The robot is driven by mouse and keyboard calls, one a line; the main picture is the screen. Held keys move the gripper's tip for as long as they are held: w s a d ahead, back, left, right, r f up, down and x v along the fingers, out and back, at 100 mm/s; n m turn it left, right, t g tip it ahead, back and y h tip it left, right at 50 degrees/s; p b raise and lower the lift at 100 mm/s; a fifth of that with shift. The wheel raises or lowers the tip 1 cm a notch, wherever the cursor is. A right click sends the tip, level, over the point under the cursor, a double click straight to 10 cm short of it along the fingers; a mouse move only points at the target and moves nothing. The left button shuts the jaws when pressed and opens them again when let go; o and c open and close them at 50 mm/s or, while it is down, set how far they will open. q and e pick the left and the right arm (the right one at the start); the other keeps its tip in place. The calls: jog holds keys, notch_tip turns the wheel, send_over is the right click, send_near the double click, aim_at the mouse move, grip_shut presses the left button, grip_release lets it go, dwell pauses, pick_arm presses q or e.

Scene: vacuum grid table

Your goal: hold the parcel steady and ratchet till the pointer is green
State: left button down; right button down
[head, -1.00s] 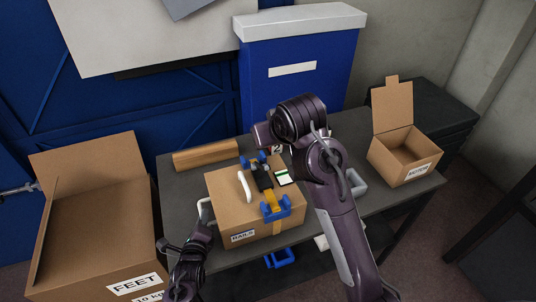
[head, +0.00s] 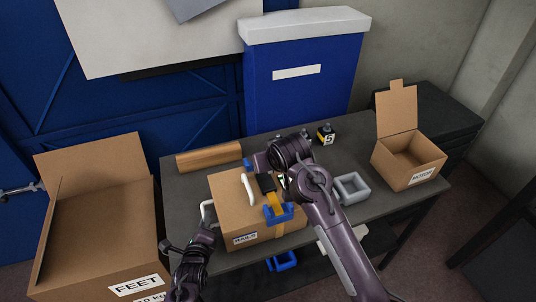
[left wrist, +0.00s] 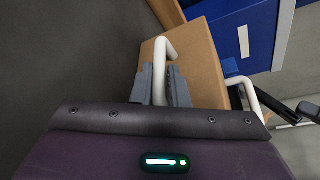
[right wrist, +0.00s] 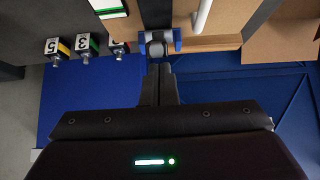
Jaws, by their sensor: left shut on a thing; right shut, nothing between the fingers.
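The parcel (head: 222,198) is a cardboard box on the table with white handles and an orange strap (head: 275,203). A black ratchet lever (head: 265,183) and a blue end fitting (head: 278,214) lie on its top. My left gripper (left wrist: 165,85) is shut on the parcel's left white handle (left wrist: 160,60). My right gripper (right wrist: 160,68) is shut and empty, its tips close to a blue fitting with a grey roller (right wrist: 158,44); contact cannot be told. A white and green card (right wrist: 108,8) sits on the parcel; in the head view my right arm mostly covers it, and no pointer reads clearly.
Numbered weights (head: 326,135) stand at the back of the table. A grey tray (head: 352,188) and an open small box (head: 408,158) are to the right.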

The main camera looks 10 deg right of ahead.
pick_arm(q)
jog(key=shift+s+f, duration=0.15)
jog(key=shift+f, duration=0.15)
pick_arm(e)
jog(key=shift+f, duration=0.15)
jog(key=shift+s+d+f+t, duration=0.2)
jog(key=shift+s+f+t, duration=0.75)
jog(key=shift+s+t, duration=0.2)
jog(key=s+f+t, duration=0.1)
jog(key=s+f+t+y, duration=0.1)
jog(key=f+t, duration=0.1)
jog(key=shift+d, duration=0.15)
jog(key=shift+s+f+t, duration=0.25)
jog(key=shift+f, duration=0.4)
notch_tip(320, 180, up, 4)
jog(key=s, duration=0.1)
send_near(270, 172)
jog(key=s, duration=0.4)
jog(key=shift+s+d, duration=0.15)
jog(key=shift+d, duration=0.25)
